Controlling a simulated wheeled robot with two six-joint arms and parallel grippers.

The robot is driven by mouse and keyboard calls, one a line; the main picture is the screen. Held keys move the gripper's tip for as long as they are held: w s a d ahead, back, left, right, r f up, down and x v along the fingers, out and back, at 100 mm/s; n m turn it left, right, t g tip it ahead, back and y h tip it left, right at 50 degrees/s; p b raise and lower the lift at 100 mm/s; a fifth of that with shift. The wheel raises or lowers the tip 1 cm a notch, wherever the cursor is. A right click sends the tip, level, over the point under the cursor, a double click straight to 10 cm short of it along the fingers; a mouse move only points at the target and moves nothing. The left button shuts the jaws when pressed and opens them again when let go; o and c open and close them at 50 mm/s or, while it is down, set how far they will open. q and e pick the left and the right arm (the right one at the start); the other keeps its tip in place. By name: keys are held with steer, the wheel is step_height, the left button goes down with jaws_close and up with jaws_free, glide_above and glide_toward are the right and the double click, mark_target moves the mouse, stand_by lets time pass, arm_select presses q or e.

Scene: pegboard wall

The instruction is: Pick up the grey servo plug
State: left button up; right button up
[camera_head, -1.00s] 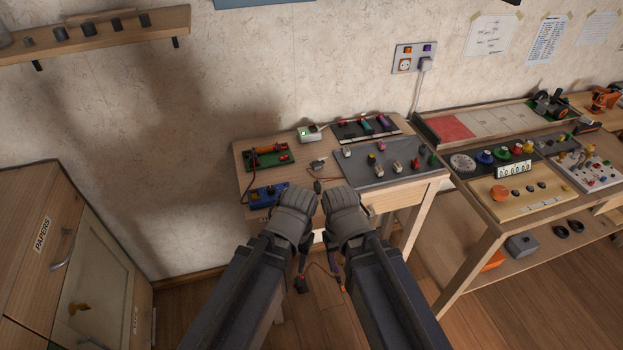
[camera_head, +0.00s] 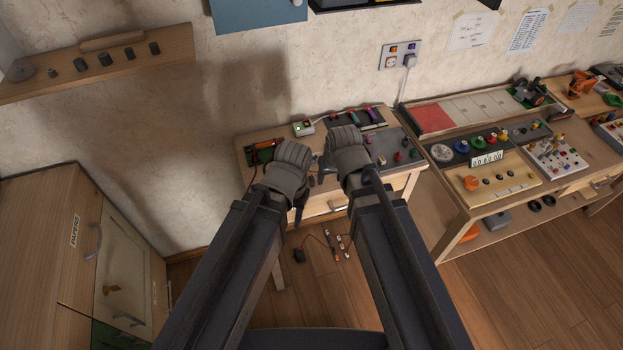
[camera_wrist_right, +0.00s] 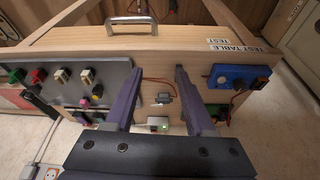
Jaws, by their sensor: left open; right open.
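In the right wrist view a small grey piece with thin orange-red wires, which looks like the grey servo plug (camera_wrist_right: 163,98), lies on the wooden test table (camera_wrist_right: 222,42). It shows between the fingers of my right gripper (camera_wrist_right: 159,72), which are spread apart with nothing held. I cannot tell how high the fingers are above it. In the head view my right gripper (camera_head: 325,172) is over the table's middle. My left gripper (camera_head: 300,203) is at the table's front left, its fingers mostly hidden by its wrist. The plug cannot be made out clearly in the head view.
A grey panel with knobs (camera_wrist_right: 100,75) and a blue box (camera_wrist_right: 228,77) flank the plug. A white box with a green light (camera_wrist_right: 158,122) is close by. A drawer handle (camera_wrist_right: 131,21) is on the table front. Wired parts (camera_head: 300,255) lie low below the table.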

glide_toward(312, 179)
steer(key=f, duration=0.2)
step_height(312, 179, down, 2)
steer(key=shift+w+f+n+t+b, duration=0.1)
steer(key=shift+f+n+t+b, duration=0.15)
steer(key=shift+b, duration=0.95)
steer(key=shift+w, duration=0.1)
steer(key=b+x, duration=0.4)
steer(key=x, duration=0.1)
steer(key=shift+w+a+b, duration=0.1)
steer(key=shift+w+b, duration=0.15)
steer(key=shift+b, duration=0.1)
steer(key=shift+r, duration=0.1)
steer(key=shift+c, duration=0.2)
jaws_close()
